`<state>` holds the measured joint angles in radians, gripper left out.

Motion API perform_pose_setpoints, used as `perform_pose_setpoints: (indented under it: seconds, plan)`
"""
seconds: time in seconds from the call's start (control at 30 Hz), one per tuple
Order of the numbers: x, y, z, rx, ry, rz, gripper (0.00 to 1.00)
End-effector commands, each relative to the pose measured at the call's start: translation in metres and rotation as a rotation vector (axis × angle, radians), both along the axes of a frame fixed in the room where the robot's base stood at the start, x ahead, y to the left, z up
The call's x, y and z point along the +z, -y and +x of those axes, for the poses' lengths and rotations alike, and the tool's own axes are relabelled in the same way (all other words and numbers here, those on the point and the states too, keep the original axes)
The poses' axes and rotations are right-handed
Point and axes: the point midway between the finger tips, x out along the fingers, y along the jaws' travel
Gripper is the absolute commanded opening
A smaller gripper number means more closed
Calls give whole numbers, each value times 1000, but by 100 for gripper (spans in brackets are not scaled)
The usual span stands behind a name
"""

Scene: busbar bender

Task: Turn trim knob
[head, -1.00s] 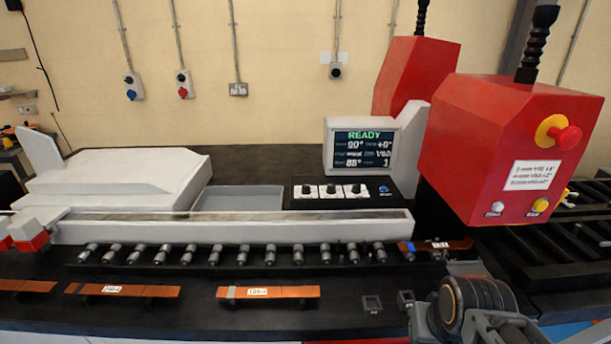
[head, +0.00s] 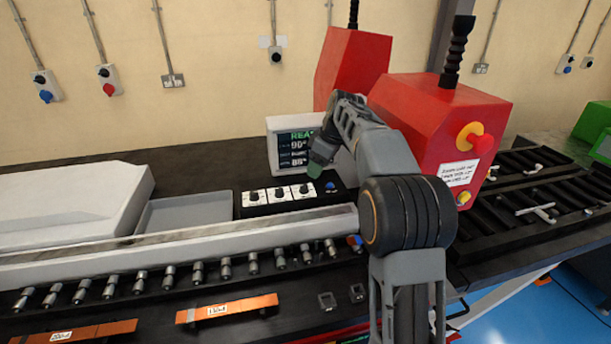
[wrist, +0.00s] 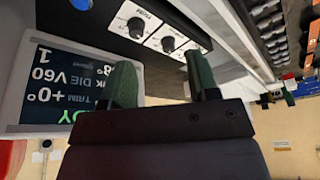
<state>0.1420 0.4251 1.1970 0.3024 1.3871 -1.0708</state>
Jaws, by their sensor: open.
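A white control strip carries three black knobs in a row. The rightmost knob (head: 303,188) also shows in the wrist view (wrist: 137,28), upside down, under a small label that seems to read TRIM. The middle knob (head: 280,192) shows in the wrist view too (wrist: 168,44), close to one fingertip. My gripper (head: 320,155) is open and empty, above and behind the strip, in front of the display. In the wrist view its two green fingers (wrist: 163,78) are apart and touch no knob. The display (wrist: 70,85) shows TRIM +0° and DIE V60; my gripper partly covers it in the head view.
A blue button (head: 331,186) sits right of the knobs. A red machine head (head: 430,125) stands close to the right of my arm. A grey tray (head: 185,213) lies left of the strip. A long pale rail (head: 200,240) and copper bars (head: 225,309) are in front.

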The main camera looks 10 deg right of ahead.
Motion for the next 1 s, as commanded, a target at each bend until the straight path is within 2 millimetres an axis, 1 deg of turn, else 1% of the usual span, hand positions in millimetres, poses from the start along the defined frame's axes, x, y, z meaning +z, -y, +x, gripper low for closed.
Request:
perform_pose_setpoints:
  seconds: [0.03, 0.1, 0.2, 0.3, 0.47, 0.57, 0.8, 1.0]
  plan:
    - [3, 5, 14, 45, 5, 7, 55]
    - [3, 10, 27, 111, 19, 18, 55]
    - [2, 15, 41, 185, 36, 28, 55]
    - [0, 18, 50, 234, 49, 35, 55]
    - [-7, 19, 56, 274, 60, 41, 55]
    - [-18, 15, 58, 281, 60, 42, 55]
    - [-57, 0, 64, 280, 60, 43, 55]
    - [-86, -11, 69, 277, 62, 41, 55]
